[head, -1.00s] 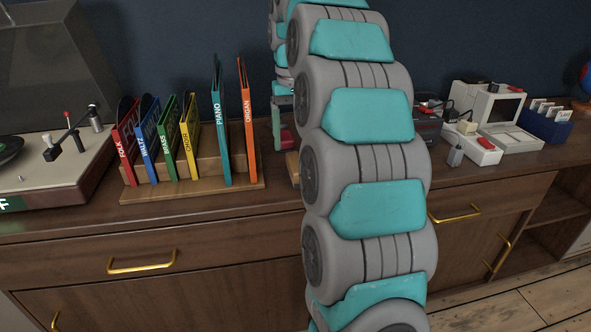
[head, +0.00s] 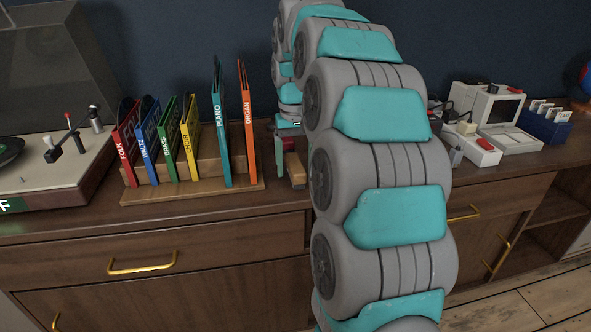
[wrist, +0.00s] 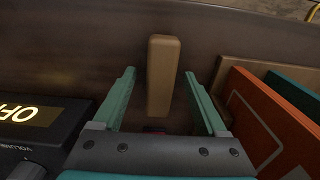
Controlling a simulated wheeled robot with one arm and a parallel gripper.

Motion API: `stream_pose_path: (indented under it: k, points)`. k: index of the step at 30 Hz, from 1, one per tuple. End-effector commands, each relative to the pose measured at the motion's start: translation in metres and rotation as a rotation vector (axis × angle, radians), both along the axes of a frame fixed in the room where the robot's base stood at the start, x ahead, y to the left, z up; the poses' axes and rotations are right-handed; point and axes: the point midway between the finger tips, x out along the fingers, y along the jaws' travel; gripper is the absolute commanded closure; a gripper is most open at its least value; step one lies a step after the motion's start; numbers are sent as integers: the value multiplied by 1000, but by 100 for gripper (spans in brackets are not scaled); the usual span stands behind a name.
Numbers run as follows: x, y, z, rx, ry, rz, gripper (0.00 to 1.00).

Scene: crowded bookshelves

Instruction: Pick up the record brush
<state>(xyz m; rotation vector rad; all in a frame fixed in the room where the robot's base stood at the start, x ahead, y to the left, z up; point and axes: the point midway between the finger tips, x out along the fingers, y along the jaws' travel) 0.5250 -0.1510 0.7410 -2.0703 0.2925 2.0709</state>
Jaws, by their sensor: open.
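The record brush, a light brown wooden block (wrist: 163,75), lies on the dark wooden cabinet top. In the head view the brush (head: 297,171) shows just right of the record rack, partly hidden by my arm. My gripper (wrist: 158,74) is open, with one teal finger on each side of the brush and gaps between. In the head view my gripper (head: 287,160) is low at the brush, partly hidden. A dark red patch shows near the brush's near end; I cannot tell what it belongs to.
A wooden rack (head: 240,186) holds several coloured sleeves; the orange sleeve (head: 247,125) stands closest to my gripper. In the wrist view a black device with an OFF display (wrist: 22,114) is close on the left. A turntable (head: 50,170) stands far left.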

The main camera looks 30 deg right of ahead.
Motion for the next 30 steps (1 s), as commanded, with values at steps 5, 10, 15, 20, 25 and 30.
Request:
stream_pose_path:
  k: [5, 10, 15, 20, 25, 30]
  points:
    - [0, 0, 0, 0, 0, 0, 38]
    - [0, 0, 0, 0, 0, 0, 58]
    - [0, 0, 0, 0, 0, 0, 77]
    - [0, 0, 0, 0, 0, 0, 95]
    - [0, 0, 0, 0, 0, 0, 100]
    - [0, 0, 0, 0, 0, 0, 100]
